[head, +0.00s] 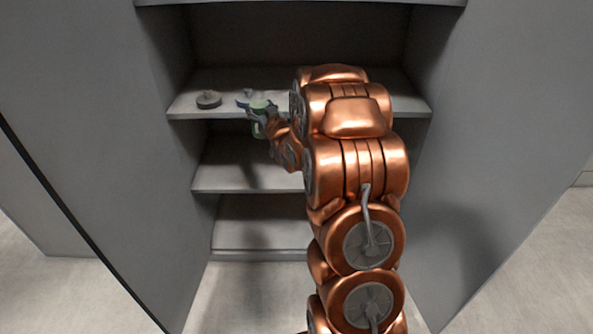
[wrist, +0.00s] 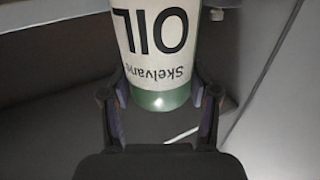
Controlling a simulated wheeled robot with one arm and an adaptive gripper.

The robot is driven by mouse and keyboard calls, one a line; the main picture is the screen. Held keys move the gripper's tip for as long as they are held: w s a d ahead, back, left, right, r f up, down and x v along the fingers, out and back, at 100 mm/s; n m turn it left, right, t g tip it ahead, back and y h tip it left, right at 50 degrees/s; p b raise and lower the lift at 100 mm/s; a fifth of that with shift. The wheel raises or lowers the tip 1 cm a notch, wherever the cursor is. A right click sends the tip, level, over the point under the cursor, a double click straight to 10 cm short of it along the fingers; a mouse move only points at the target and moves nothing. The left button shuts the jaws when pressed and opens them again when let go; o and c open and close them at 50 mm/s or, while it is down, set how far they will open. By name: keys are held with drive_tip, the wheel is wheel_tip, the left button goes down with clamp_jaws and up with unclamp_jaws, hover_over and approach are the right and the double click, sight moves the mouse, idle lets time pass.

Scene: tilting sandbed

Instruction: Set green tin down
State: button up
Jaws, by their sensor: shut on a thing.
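In the wrist view the tin (wrist: 160,98) has a pale label reading "OIL" and "Skelvane", upside down in the picture, and a green end. My gripper (wrist: 163,105) is shut on the tin, one finger on each side. In the head view my gripper (head: 262,115) is small and partly hidden by my copper arm. I cannot tell whether the tin touches any shelf.
A grey cabinet stands open with an upper shelf (head: 225,93), a middle shelf (head: 225,178) and a lower shelf (head: 240,241). A dark round object (head: 208,99) sits on the upper shelf at left. Side walls flank the shelves. The left parts of the middle and lower shelves look bare.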

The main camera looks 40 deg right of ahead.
drive_tip(key=s+d+f+m+h+b, duration=0.1)
drive_tip(key=s+d+f+b, duration=0.45)
drive_tip(key=f+b, duration=0.3)
drive_tip(key=s+d+f+m+g+h+b, duration=0.1)
drive_tip(key=s+d+f+b, duration=0.3)
drive_tip(key=d+f+b, duration=0.4)
drive_tip(key=s+d+f+h+b, duration=0.2)
drive_tip(key=s+d+f+b, duration=0.25)
drive_tip(key=f+b, duration=0.4)
drive_tip(key=shift+w+d+f+b, duration=0.75)
drive_tip(key=shift+w+d+f, duration=0.6)
drive_tip(key=shift+w, duration=0.85)
drive_tip(key=shift+w+d+f+b, duration=0.8)
drive_tip(key=shift+w+d, duration=0.95)
drive_tip(key=shift+w, duration=0.5)
drive_tip(key=shift+w+d+f+b, duration=0.65)
drive_tip(key=shift+w+d+f, duration=0.7)
drive_tip(key=shift+w, duration=0.85)
drive_tip(key=shift+d+r, duration=0.2)
drive_tip(key=shift+r, duration=0.15)
drive_tip(key=shift+f, duration=0.1)
drive_tip(key=o, duration=1.6)
drive_tip(key=shift+f, duration=0.1)
